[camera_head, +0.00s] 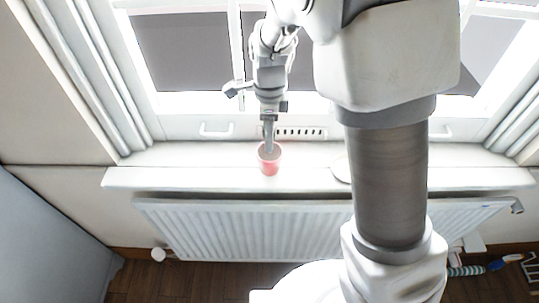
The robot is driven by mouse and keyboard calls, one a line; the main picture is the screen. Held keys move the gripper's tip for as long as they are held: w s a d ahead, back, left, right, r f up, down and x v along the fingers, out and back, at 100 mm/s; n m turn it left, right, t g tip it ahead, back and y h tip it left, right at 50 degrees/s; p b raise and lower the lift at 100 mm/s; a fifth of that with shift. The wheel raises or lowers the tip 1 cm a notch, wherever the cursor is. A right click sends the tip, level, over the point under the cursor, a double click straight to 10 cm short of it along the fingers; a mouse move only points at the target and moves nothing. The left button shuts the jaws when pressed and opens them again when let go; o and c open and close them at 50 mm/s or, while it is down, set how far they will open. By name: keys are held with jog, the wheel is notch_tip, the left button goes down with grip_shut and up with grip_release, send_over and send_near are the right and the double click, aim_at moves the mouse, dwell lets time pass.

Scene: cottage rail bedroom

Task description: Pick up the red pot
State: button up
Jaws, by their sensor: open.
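The red pot (270,166) is small and stands upright on the white windowsill (205,178), left of my arm's large links. My gripper (269,140) comes down over the pot from above, with its fingers at the pot's rim. The fingers overlap in this view, so I cannot tell whether one is inside the pot or whether they touch it. The gripper is open. Part of the pot's top and inside is hidden by the fingers.
The window frame (180,104) with a handle stands just behind the sill. A white radiator (240,232) hangs below it. A white round object (341,170), partly hidden by my arm, lies right of the pot. The sill left of the pot is clear.

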jog(key=shift+f, duration=0.85)
jog(key=shift+c, duration=0.3)
grip_shut()
dwell(0.5)
